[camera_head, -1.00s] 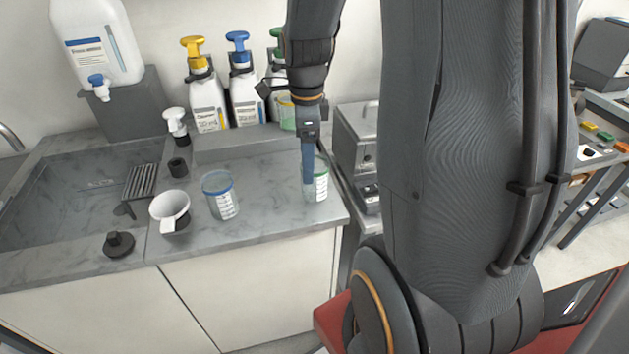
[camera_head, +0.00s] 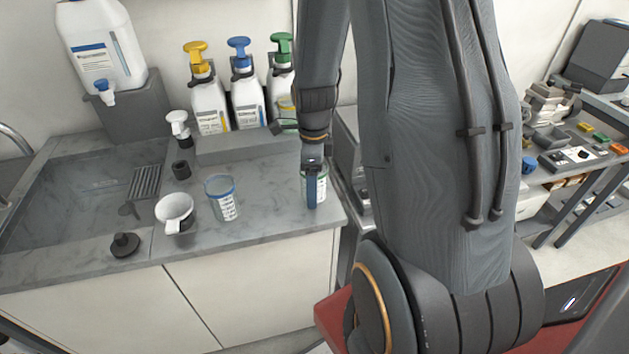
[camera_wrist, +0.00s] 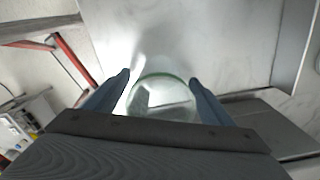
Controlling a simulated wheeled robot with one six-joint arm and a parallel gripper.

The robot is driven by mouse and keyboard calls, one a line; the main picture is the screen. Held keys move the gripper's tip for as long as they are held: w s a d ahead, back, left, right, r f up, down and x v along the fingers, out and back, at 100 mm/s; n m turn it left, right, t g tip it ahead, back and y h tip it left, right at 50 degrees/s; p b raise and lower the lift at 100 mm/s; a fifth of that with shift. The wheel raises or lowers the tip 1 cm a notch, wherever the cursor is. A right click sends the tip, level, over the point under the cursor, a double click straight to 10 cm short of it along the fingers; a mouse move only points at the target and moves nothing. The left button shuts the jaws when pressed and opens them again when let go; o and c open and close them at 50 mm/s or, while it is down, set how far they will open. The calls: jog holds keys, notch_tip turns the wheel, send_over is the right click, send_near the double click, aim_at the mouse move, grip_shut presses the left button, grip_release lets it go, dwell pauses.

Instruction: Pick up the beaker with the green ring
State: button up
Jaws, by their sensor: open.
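The beaker with the green ring (camera_head: 321,188) stands upright near the right end of the counter in the head view, partly hidden behind my gripper (camera_head: 311,188). In the wrist view its round clear mouth with a green rim (camera_wrist: 163,78) sits between the two blue fingers of my gripper (camera_wrist: 160,80). The fingers are open, one on each side of the beaker. A gap shows on the left side; on the right the finger is close to the rim, and I cannot tell whether it touches.
A beaker with a blue ring (camera_head: 222,198) stands to the left on the counter (camera_head: 265,225), with a white funnel cup (camera_head: 174,212) beside it. Pump bottles (camera_head: 247,98) stand behind on a ledge. A grey device (camera_head: 348,150) is to the right of the counter, partly hidden by my arm.

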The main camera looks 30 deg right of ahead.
jog(key=shift+f, duration=0.35)
jog(key=c, duration=1.1)
notch_tip(320, 180, up, 10)
jog(key=shift+b, duration=1.1)
